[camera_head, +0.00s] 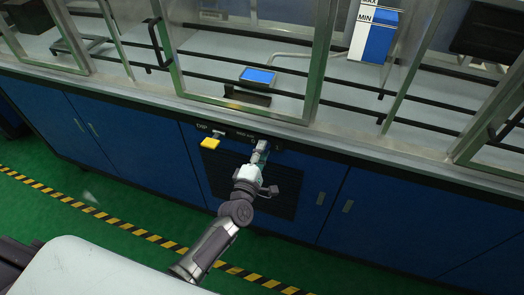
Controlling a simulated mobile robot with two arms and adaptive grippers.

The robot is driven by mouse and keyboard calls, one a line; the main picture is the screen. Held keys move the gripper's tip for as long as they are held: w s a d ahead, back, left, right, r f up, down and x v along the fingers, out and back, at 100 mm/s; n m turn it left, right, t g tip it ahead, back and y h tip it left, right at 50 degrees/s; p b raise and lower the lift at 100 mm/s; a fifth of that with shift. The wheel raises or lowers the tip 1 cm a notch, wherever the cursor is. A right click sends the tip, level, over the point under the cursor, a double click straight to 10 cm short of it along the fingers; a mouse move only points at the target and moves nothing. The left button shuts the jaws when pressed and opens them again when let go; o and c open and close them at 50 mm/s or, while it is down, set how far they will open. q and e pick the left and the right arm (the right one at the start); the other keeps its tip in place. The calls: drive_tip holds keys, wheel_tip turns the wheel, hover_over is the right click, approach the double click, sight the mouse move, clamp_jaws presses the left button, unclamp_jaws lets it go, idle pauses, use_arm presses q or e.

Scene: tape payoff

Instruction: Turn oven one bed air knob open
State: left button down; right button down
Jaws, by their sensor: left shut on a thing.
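My left gripper (261,148) reaches up to the control strip on the front of the blue cabinet. It is shut on a knob there, below a small white label that looks like "BED AIR". The gripper hides most of that knob, so I cannot tell how far it is turned. A yellow knob (210,143) sits to the left on the same strip, apart from the gripper. My right gripper is not in view.
Blue cabinet doors (384,218) with small handles flank a dark louvred panel (283,202) below the knobs. Above are metal-framed glass panels, a small blue screen (259,76) and a blue-and-white level tank (374,35). Green floor (90,215) has yellow-black tape.

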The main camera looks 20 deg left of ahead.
use_arm(q)
drive_tip(key=shift+f+m, duration=0.1)
drive_tip(key=shift+m, duration=0.2)
drive_tip(key=c, duration=0.8)
unclamp_jaws()
drive_tip(key=shift+s, duration=0.1)
drive_tip(key=s, duration=1.2)
drive_tip(key=shift+a+f, duration=0.15)
drive_tip(key=shift+f, duration=0.1)
drive_tip(key=shift+w, duration=0.1)
